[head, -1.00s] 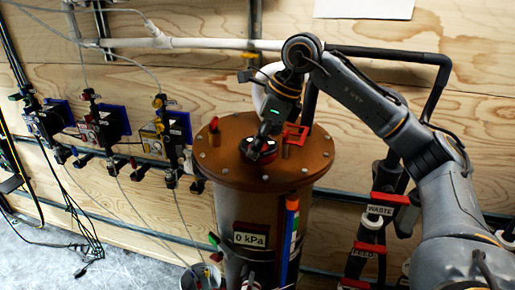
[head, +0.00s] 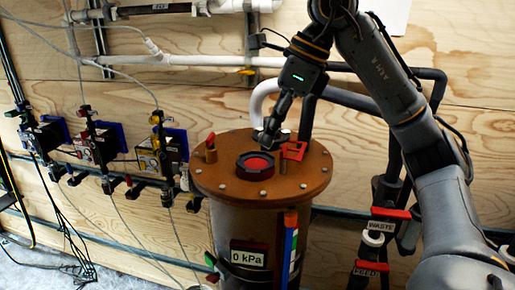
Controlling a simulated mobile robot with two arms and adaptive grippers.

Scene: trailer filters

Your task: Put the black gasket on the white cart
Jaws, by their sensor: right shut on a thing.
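The black gasket (head: 241,170) is a dark ring on top of the brown round lid (head: 215,183) of the filter housing, around a red disc (head: 257,163). My right gripper (head: 266,140) comes down from above and is shut at the gasket's far edge. The fingertips are small and dark, so their exact contact with the ring is hard to see. I cannot tell whether the ring rests on the lid or is slightly raised. The white cart is not in view. My left gripper is not in view.
A red bracket (head: 293,150) and brass fittings stand on the lid near the gripper. A white pipe and a black pipe (head: 345,120) run behind. Valves with hanging cables line the wall at left.

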